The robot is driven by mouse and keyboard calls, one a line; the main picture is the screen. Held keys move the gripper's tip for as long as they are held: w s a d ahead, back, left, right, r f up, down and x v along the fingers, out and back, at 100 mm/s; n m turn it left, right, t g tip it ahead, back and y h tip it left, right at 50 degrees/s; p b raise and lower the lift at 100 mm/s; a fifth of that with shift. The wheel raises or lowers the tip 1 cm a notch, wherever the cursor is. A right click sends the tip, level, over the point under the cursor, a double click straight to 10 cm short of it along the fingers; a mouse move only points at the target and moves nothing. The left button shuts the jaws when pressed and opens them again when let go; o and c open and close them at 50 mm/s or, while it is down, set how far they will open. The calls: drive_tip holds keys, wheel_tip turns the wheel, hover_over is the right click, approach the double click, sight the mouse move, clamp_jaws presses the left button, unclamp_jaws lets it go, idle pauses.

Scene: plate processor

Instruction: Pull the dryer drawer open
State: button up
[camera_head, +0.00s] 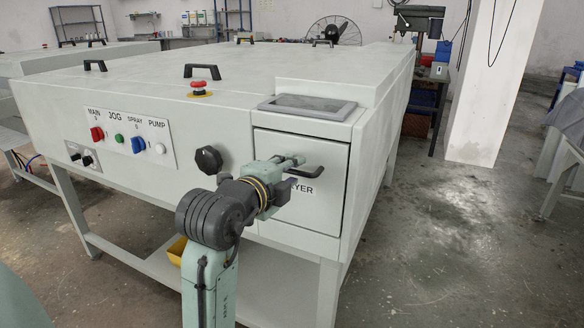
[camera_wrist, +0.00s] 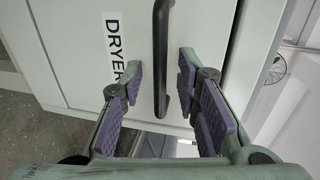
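The dryer drawer (camera_head: 310,222) is a pale grey front panel at the right end of the machine, flush in its frame and closed. Its "DRYER" label shows in both views, partly covered in the body view. A black bar handle (camera_head: 325,172) is on the drawer; it runs upright in the wrist view (camera_wrist: 160,50). My gripper (camera_head: 292,168) is at the drawer front by the handle. In the wrist view my gripper (camera_wrist: 160,75) is open, with the handle between its purple-padded fingers and a visible gap on each side.
A black knob (camera_head: 209,160) and a control panel (camera_head: 130,137) with buttons are left of the drawer. A red stop button (camera_head: 198,87) and a dark-framed window (camera_head: 307,107) are on top. Clear floor (camera_head: 420,240) lies to the right.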

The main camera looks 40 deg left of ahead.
drive_tip(key=shift+w+a+f, duration=0.15)
drive_tip(key=shift+w, duration=0.45)
drive_tip(key=shift+c, duration=0.6)
clamp_jaws()
